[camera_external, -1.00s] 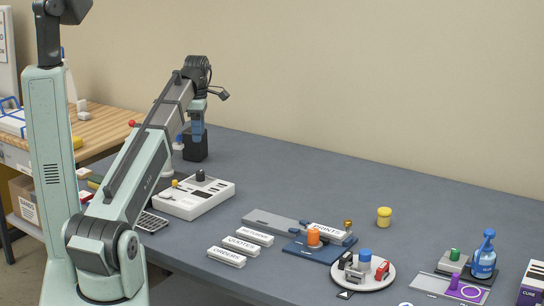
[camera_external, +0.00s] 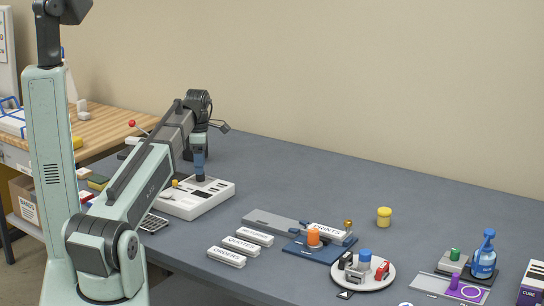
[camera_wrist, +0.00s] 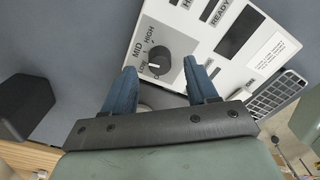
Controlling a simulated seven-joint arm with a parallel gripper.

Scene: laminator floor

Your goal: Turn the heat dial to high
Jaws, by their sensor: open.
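The heat dial (camera_wrist: 160,56) is a dark round knob on a grey panel of a white control box (camera_wrist: 225,75), with LOW, MID and HIGH printed around it. A white mark on the knob seems to face LOW. In the external view the box (camera_external: 180,205) lies on the grey table. My gripper (camera_external: 199,168) is low over the box, pointing down at the dial. In the wrist view its two blue fingers (camera_wrist: 160,72) are apart, one on either side of the dial. I cannot tell whether they touch it.
A yellow-topped lever (camera_external: 175,183) stands on the box's left side. A calculator-like keypad (camera_external: 152,222) lies at the box's front left. A black block (camera_wrist: 25,105) stands nearby. Labelled plates (camera_external: 240,246) and a turntable (camera_external: 375,283) lie farther right.

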